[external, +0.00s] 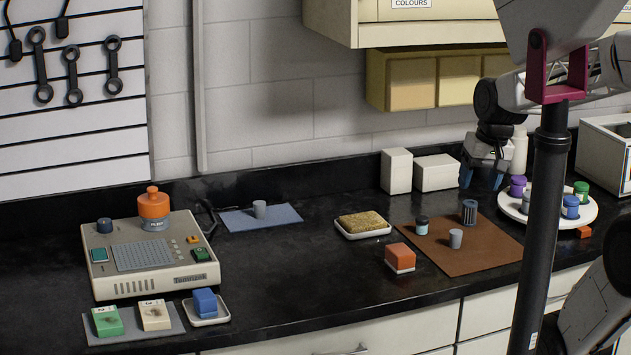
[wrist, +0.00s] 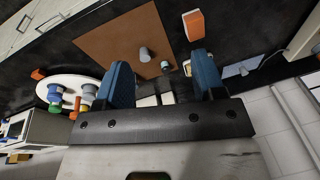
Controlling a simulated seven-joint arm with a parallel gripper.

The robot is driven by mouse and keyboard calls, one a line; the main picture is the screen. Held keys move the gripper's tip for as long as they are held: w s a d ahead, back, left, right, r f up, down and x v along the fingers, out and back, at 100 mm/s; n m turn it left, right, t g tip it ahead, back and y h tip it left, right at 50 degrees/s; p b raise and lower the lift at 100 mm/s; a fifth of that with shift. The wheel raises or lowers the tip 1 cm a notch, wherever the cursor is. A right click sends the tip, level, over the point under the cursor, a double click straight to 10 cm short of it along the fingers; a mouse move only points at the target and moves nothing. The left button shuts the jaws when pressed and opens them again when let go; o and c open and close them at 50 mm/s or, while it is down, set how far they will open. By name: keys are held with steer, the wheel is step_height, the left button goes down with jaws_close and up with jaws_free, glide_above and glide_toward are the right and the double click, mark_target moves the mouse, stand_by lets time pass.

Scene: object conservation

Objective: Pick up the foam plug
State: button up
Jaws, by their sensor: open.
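No object is labelled as the foam plug. Two small grey tapered plugs fit the name: one (external: 455,238) stands upright on the brown mat (external: 432,258), the other (external: 259,209) on the blue mat at the back. My gripper (external: 482,181) hangs above the back of the brown mat, pointing down, its blue fingers apart and empty. In the wrist view the open fingers (wrist: 163,82) frame small things on the brown mat (wrist: 97,42), including a grey piece (wrist: 147,54); which one it is I cannot tell.
A striped dark cylinder (external: 469,211) and a teal-lidded jar (external: 421,224) share the brown mat. An orange-and-white block (external: 400,257) sits at its left edge. A round white tray (external: 585,214) of paint pots stands right. White boxes (external: 437,174) stand behind.

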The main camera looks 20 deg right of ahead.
steer(key=w+a+m+g+y, duration=0.1)
steer(key=w+a+m+y, duration=0.45)
steer(key=w, duration=0.85)
steer(key=m+t+y, duration=0.3)
steer(key=m+y, duration=0.3)
steer(key=m, duration=0.7)
glide_toward(262, 202)
steer(key=shift+w+a+f, duration=0.25)
steer(key=shift+a+f, duration=0.25)
steer(key=shift+w+a+f, duration=0.25)
steer(key=shift+a+f, duration=0.2)
steer(key=shift+f, duration=0.1)
steer(key=shift+g, duration=0.3)
steer(key=shift+x, duration=1.2)
steer(key=shift+a, duration=0.2)
steer(key=shift+x, duration=2.5)
steer(key=shift+r, duration=0.1)
